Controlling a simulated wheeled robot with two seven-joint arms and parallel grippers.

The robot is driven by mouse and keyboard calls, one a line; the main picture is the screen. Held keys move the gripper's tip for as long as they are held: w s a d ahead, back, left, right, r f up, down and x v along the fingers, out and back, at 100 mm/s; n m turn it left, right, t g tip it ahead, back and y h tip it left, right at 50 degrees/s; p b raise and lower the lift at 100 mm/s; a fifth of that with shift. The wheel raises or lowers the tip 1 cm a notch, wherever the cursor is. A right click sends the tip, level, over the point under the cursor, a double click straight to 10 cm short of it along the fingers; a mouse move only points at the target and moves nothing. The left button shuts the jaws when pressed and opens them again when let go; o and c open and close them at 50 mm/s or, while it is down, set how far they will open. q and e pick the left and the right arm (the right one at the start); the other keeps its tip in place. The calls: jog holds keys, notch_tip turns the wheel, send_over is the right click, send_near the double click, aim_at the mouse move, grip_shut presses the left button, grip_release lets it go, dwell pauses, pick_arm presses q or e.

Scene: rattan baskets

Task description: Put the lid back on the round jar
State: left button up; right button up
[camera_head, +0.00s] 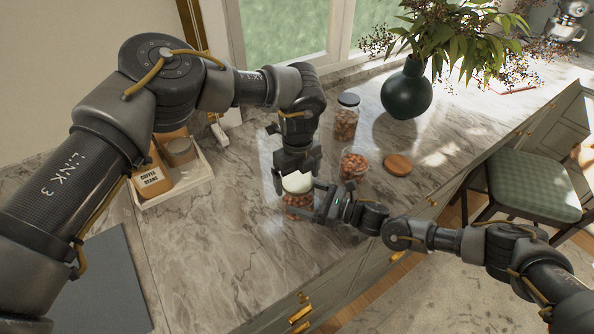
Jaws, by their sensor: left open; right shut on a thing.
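A glass jar with reddish-brown contents (298,200) stands at the counter's front edge, with a pale, whitish lid (298,183) at its top. My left gripper (297,181) points down over this lid with its fingers open on either side. My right gripper (307,201) reaches in from the right and is shut on the jar's side. The fingers partly hide the jar, and I cannot tell if the lid is fully seated. Behind it stands an open glass jar of reddish contents (354,164). A round wooden lid (398,165) lies flat to its right.
A jar with a dark lid (347,117) stands farther back. A dark green vase with branches (406,92) is at the back right. A white tray (178,187) with canisters is at left, near a grey board (105,285). The front marble counter (215,250) is clear.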

pick_arm(q)
jog(key=c, duration=1)
jog(key=o, duration=1.2)
jog(key=shift+c, duration=0.2)
notch_tip(320, 180, up, 12)
pick_arm(e)
jog(key=o, duration=1.7)
jog(key=shift+o, duration=0.2)
pick_arm(q)
jog(key=shift+f, duration=0.1)
